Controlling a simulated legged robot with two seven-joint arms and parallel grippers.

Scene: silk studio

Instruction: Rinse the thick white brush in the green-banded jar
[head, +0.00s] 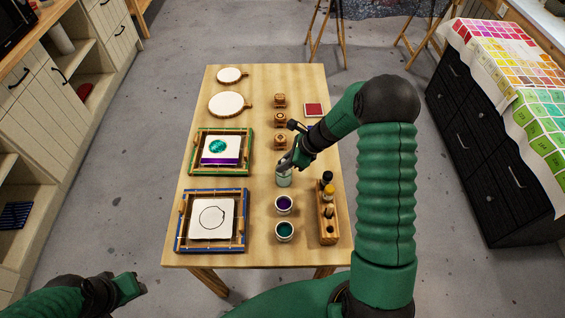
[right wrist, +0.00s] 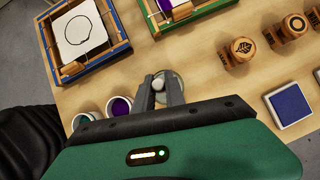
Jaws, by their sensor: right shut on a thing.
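My right gripper (head: 287,164) is directly over the pale, greenish glass jar (head: 284,180) on the table's right half. In the right wrist view, the gripper (right wrist: 164,97) is shut on the white brush (right wrist: 158,83), seen end-on as a round white tip between the fingers. The jar's rim (right wrist: 179,76) shows around and behind the fingers there. The brush's lower end is hidden, so I cannot tell how deep it reaches. My left gripper (head: 134,287) is low at the left, away from the table; its fingers are unclear.
A purple dye cup (head: 284,204) and a teal dye cup (head: 285,231) stand just in front of the jar. A wooden brush rack (head: 328,225) is to the right. Wooden stamps (head: 280,119) stand behind. Green (head: 192,152) and blue (head: 181,222) frames lie left.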

